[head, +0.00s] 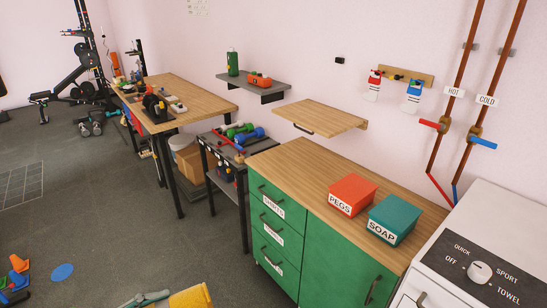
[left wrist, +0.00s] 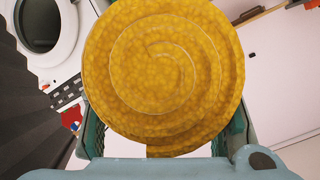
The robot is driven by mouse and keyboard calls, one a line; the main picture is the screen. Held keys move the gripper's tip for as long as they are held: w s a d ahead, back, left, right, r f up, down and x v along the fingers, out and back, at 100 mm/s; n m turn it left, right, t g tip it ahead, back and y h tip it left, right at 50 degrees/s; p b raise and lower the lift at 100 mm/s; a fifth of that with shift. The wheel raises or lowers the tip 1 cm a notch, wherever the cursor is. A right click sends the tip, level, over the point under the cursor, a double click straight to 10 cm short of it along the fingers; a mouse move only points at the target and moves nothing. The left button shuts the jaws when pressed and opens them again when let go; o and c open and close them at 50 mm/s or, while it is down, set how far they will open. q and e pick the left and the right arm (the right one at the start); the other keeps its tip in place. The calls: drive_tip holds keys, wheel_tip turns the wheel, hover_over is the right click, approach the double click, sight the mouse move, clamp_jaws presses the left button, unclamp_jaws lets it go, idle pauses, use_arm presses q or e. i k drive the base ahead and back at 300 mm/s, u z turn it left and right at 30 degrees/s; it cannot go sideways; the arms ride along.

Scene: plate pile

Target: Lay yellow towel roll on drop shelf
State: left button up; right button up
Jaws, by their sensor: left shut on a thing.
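The yellow towel roll (head: 192,297) shows at the bottom edge of the head view, partly cut off. In the left wrist view its spiral end (left wrist: 165,70) fills the middle. My left gripper (left wrist: 165,125) is shut on the roll, with a finger on each side of it. Part of that gripper also shows at the bottom of the head view, beside the roll. The drop shelf (head: 320,113) is a wooden board with a dark handle on its front edge, held out level from the wall above the green cabinet. Its top is bare. My right gripper is out of view.
Below the shelf, the wood-topped green cabinet (head: 284,165) carries a red PEGS box (head: 352,194) and a teal SOAP box (head: 395,219). A white machine (head: 480,240) stands at right. A grey wall shelf (head: 240,78) holds a green bottle and an orange item.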

sight(299, 108)
drive_tip(key=i, duration=1.95)
drive_tip(key=z, duration=1.85)
